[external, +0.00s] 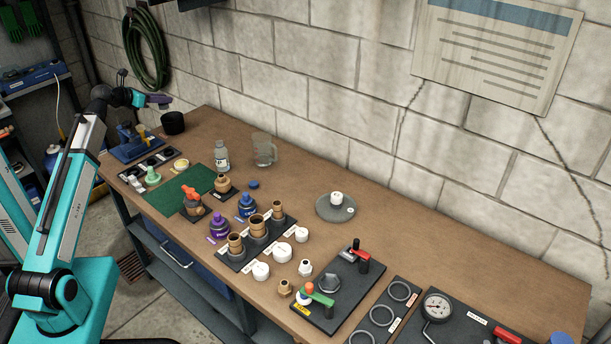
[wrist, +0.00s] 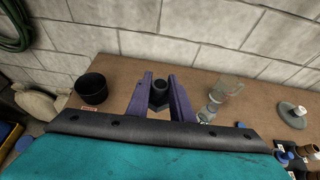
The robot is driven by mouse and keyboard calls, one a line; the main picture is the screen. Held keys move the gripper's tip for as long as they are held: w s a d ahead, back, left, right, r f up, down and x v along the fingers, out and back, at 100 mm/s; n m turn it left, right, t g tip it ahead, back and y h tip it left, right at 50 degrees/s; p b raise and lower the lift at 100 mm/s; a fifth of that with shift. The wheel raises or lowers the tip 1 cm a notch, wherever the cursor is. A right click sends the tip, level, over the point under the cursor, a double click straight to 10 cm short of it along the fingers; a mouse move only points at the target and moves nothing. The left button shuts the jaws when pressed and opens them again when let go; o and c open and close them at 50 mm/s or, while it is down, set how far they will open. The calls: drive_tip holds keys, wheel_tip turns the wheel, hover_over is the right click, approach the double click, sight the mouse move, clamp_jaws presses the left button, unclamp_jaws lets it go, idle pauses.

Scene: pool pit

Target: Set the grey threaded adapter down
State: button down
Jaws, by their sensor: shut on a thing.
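The grey threaded adapter (wrist: 160,92) is dark grey with a round open top. It stands upright between the two purple fingers of my gripper (wrist: 160,82), which are shut on it. In the external view my gripper (external: 157,100) is at the far left end of the workbench, raised above the bench top. The adapter cannot be made out there. In the wrist view the bench (wrist: 125,67) lies beyond and below the fingers, and the adapter's lower part is hidden by my wrist.
A black cup (external: 173,123) stands near the gripper, beside a blue tray (external: 135,148). A clear bottle (external: 221,157) and glass mug (external: 264,150) stand to the right. Several fittings and valves crowd the front. Bare bench top lies along the wall behind the mug.

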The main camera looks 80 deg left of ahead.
drive_tip(key=w+d+f+m+t+h+p, duration=0.1)
drive_tip(key=w+d+m+t+h+p, duration=0.15)
drive_tip(key=w, duration=1.15)
drive_tip(key=w+d+f+m+t+h+p, duration=0.1)
drive_tip(key=w+d+m+h, duration=0.25)
drive_tip(key=w, duration=1.15)
drive_tip(key=w+d+f+m+h+p, duration=0.3)
drive_tip(key=w+d, duration=1.2)
drive_tip(key=w, duration=0.1)
drive_tip(key=w+d+f+m+h+p, duration=0.3)
drive_tip(key=w+d+f, duration=0.1)
drive_tip(key=w+d, duration=1.1)
drive_tip(key=w+d+f+m+h+p, duration=0.1)
drive_tip(key=w+d+f+p, duration=0.1)
drive_tip(key=d, duration=1.2)
drive_tip(key=w+d+f+m+g+h+p, duration=0.1)
drive_tip(key=w+d+f+m+h+p, duration=0.1)
drive_tip(key=d, duration=1.3)
drive_tip(key=w+d+f+m+g+h+p, duration=0.1)
drive_tip(key=w+d, duration=0.3)
drive_tip(key=d, duration=1)
drive_tip(key=shift+d+f+m+h+p, duration=0.3)
drive_tip(key=shift+f+m+h+p, duration=0.3)
drive_tip(key=shift+f, duration=0.3)
drive_tip(key=shift+w+f, duration=0.1)
